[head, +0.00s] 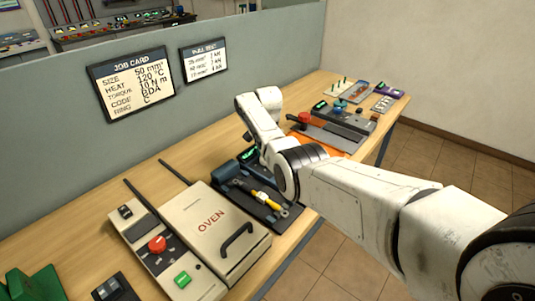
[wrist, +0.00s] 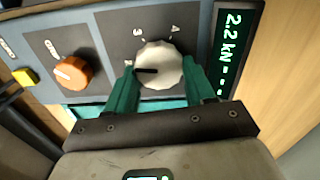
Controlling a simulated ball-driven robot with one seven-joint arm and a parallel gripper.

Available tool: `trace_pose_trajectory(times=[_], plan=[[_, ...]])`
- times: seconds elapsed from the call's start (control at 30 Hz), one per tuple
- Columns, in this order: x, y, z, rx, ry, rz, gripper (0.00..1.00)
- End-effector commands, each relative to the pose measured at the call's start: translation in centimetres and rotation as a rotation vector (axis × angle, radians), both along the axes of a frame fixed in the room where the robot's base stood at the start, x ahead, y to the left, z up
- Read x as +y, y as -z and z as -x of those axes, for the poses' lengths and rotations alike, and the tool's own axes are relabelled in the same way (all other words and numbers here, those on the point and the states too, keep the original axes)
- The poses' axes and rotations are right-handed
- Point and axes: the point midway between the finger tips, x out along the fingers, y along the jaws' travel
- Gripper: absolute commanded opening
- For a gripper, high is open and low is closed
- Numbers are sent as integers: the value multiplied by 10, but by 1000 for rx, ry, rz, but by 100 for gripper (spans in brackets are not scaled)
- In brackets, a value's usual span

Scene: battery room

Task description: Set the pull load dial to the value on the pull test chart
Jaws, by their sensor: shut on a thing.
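The pull load dial (wrist: 162,58) is a pale ribbed knob on a grey panel in the wrist view. My gripper (wrist: 158,78) has its two green fingers shut on the dial's sides. The dial's dark pointer mark faces left. The display (wrist: 235,50) right of it reads 2.2 kN in green. In the head view the dark blue pull tester (head: 232,172) stands right of the oven, with the dial and fingers hidden by my arm. The pull test chart (head: 204,61) hangs on the partition; its values are too small to read surely. The job card (head: 132,83) beside it gives size 50 mm².
An orange knob (wrist: 72,73) and a yellow button (wrist: 25,77) sit left of the dial. The cream oven (head: 212,232) stands left of the tester. A yellow-handled tool (head: 265,199) lies on the tester's dark base. More devices stand along the bench's far right.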

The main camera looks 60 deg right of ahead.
Motion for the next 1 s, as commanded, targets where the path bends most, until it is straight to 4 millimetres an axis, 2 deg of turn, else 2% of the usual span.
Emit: trace_pose_trajectory(times=[0.6, 1.0], plan=[[1, -1, 2, -3, 573, 3, 23], [2, -2, 3, -2, 816, 4, 23]])
